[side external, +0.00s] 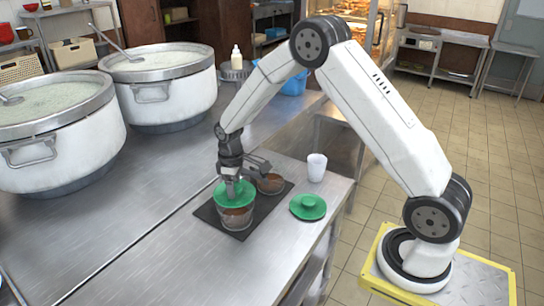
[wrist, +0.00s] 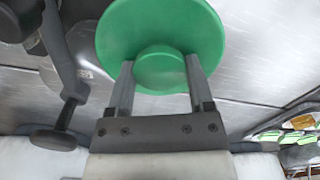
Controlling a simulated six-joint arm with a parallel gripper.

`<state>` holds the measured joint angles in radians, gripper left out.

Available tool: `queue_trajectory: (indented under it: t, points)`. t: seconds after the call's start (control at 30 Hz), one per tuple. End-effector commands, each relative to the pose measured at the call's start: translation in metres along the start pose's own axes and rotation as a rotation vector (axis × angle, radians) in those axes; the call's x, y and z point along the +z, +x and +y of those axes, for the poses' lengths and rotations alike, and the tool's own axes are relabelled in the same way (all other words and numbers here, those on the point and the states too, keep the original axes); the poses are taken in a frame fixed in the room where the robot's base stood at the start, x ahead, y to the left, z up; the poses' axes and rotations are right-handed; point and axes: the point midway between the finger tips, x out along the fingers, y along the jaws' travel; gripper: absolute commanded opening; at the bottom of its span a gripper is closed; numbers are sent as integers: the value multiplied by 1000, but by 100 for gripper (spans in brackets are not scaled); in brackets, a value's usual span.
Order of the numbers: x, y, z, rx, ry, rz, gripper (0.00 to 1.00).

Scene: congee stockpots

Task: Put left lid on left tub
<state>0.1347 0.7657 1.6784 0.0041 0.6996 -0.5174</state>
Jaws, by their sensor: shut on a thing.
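A green lid (side external: 235,195) is held by its round knob between the fingers of my gripper (side external: 232,184). In the wrist view the lid (wrist: 122,32) fills the top centre, with its knob between the two fingers. The lid is level, or nearly so, over the nearer, left clear tub (side external: 237,219), which has brown contents. I cannot tell whether the lid touches the rim. The other tub (side external: 270,184) stands behind to the right, open and partly hidden by my gripper. A second green lid (side external: 308,207) lies on the steel counter to the right.
Both tubs stand on a dark mat (side external: 213,218). A white cup (side external: 316,167) stands behind the second lid, near the counter edge. Two large stockpots (side external: 168,103) (side external: 80,159) stand at the left. The counter (side external: 170,255) in front of the mat is clear.

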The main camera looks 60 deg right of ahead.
Motion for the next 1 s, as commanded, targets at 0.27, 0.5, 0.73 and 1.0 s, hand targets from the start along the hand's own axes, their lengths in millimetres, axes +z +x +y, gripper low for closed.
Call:
queue_trajectory:
  t: [0.27, 0.5, 0.73, 1.0]
  points:
    - [-1, 28, 1, 0, 0, 0, 12]
    - [-2, 32, 1, 0, 0, 1, 12]
    - [-1, 34, 1, 0, 0, 0, 12]
    - [-1, 34, 1, 0, 0, 0, 100]
